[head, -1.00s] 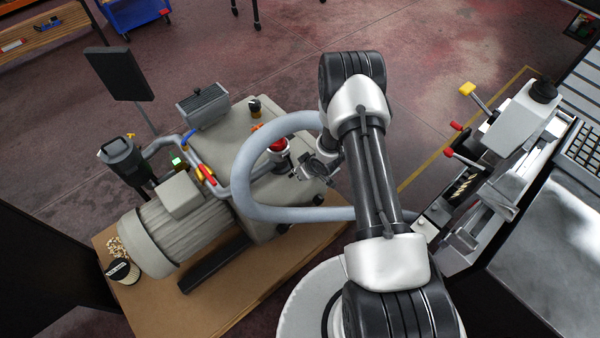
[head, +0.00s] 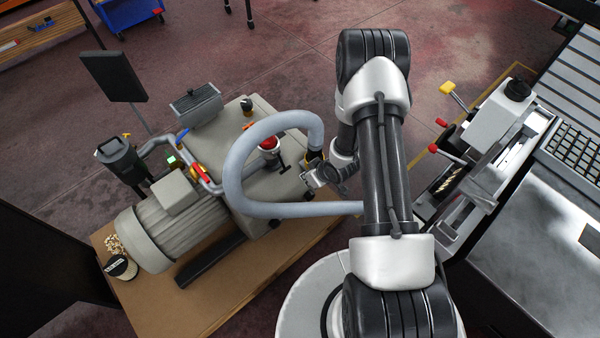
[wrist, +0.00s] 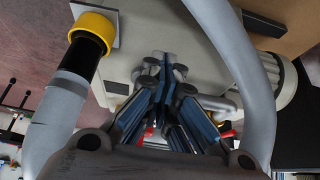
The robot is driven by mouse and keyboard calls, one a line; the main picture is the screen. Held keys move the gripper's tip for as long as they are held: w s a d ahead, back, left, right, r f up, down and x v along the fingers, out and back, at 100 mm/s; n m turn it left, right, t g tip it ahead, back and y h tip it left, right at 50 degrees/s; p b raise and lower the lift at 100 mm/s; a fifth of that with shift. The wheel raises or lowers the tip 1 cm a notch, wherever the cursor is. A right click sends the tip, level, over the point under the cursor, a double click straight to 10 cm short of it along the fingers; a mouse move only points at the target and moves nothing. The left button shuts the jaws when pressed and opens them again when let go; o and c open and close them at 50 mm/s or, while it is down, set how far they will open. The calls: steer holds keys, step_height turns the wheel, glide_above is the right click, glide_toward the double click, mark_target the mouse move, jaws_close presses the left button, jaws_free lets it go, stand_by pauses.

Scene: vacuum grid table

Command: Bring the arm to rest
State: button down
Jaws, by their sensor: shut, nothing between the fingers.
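My gripper (head: 312,179) is at the end of my folded arm in the head view, just right of the vacuum pump's (head: 215,150) red-topped part (head: 269,144). In the wrist view its blue-padded fingers (wrist: 165,66) are together with nothing between them. The grey hose (head: 236,170) loops around the left side of the gripper. In the wrist view the hose (wrist: 238,60) passes on both sides of the fingers, and a yellow collar (wrist: 92,30) joins it to the pump. Whether the gripper touches the hose I cannot tell.
At the right is a machine table with a vise-like unit (head: 490,140), levers and a grid plate (head: 578,150). Red floor (head: 330,50) is free at the back.

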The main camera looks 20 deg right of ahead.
steer(key=shift+s+d+r, duration=0.35)
steer(key=shift+s+r, duration=0.2)
steer(key=shift+s, duration=0.25)
step_height(320, 180, up, 29)
steer(key=d+m+h, duration=0.2)
steer(key=h, duration=0.2)
steer(key=s+a+r+m+y, duration=0.1)
steer(key=s+a+r, duration=0.3)
steer(key=s+r, duration=0.3)
steer(key=s+a+r+m, duration=0.1)
steer(key=s+a+r, duration=0.3)
steer(key=s, duration=1.2)
step_height(320, 180, up, 4)
steer(key=shift+a+r+g+y, duration=0.25)
steer(key=shift+a+g+y, duration=0.15)
